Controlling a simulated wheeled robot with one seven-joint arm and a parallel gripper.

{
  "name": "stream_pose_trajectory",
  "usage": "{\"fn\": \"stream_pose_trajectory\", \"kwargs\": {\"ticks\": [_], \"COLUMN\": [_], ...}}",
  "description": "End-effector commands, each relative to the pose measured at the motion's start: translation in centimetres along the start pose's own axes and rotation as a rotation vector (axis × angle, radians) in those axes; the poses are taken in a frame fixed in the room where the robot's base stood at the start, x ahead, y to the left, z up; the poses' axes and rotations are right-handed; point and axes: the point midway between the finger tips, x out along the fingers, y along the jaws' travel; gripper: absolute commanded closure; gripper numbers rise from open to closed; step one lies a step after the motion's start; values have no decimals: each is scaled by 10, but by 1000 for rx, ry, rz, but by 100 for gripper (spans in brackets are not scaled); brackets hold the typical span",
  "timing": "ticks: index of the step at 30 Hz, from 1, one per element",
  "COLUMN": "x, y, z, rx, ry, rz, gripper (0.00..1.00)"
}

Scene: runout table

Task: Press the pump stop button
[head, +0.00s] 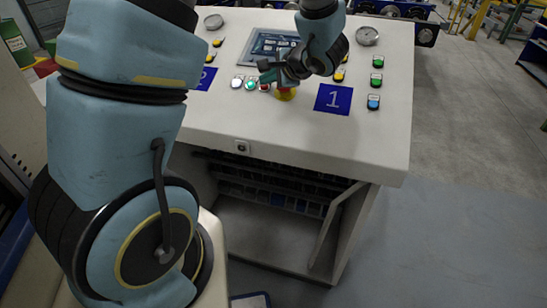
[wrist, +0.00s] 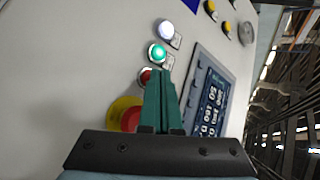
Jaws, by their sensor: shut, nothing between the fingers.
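A control console (head: 290,140) carries a row of small buttons: a white one (head: 237,82), a green one (head: 251,84) and a red one (head: 265,87). The same white (wrist: 165,31), green (wrist: 156,52) and red (wrist: 145,76) buttons show in the wrist view. My gripper (wrist: 162,78) is shut and empty, its green fingertips beside the red button and partly covering it. I cannot tell whether they touch it. In the head view my gripper (head: 267,72) is over this row. Labels are too small to read, so I cannot tell which is pump stop.
A red mushroom button on a yellow base (wrist: 125,115) sits close to my fingers. A display screen (wrist: 208,95) is on their other side. Blue plate "1" (head: 333,98), several yellow, green and blue buttons and a gauge (head: 367,36) are on the console's right.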

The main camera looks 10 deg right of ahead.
Motion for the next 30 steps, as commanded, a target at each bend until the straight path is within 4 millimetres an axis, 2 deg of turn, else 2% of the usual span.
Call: {"fn": "stream_pose_trajectory", "kwargs": {"ticks": [19, 30], "x": [4, -3], "y": [3, -3], "z": [-3, 2], "rx": [-1, -1], "ry": [0, 1], "rz": [0, -1], "gripper": [100, 100]}}
